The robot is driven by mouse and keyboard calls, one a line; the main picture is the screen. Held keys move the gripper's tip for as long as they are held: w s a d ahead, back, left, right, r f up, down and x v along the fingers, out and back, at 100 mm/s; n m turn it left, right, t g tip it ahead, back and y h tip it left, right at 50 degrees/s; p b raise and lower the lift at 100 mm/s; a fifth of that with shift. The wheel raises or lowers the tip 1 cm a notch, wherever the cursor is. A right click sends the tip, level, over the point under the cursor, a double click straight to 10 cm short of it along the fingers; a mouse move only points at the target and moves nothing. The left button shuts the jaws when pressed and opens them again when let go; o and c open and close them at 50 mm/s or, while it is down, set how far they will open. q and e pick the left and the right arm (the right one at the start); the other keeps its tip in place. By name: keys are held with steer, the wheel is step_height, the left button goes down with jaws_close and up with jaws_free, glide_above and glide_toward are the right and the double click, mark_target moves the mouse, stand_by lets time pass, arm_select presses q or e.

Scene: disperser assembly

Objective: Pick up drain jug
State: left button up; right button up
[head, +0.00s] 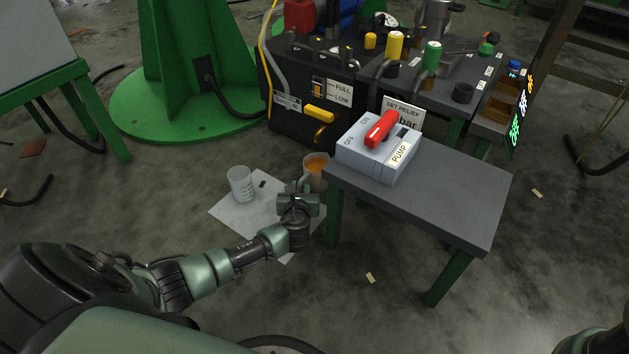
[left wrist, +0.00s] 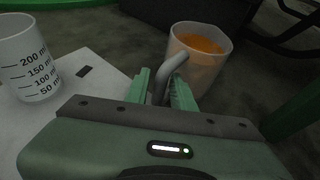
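The drain jug is a translucent cup with orange liquid and a grey looped handle. It stands upright at the far edge of the white sheet in the head view (head: 318,180), and it shows in the left wrist view (left wrist: 205,72). My left gripper (head: 304,187) is at its near side. In the left wrist view its green fingers (left wrist: 163,90) are close together, one on each side of the handle, and look shut on it. The jug's base is hidden, so I cannot tell if it touches the floor. My right gripper is not in view.
A clear measuring beaker (head: 240,186) stands on the white sheet (head: 232,214) left of the jug. A grey table (head: 450,205) with a pump switch box (head: 375,160) stands close on the right. A black tank (head: 300,115) is behind. The floor in front is mostly clear.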

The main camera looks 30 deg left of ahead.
arm_select(q)
steer(key=shift+c, duration=0.3)
jaws_close()
stand_by(1.1)
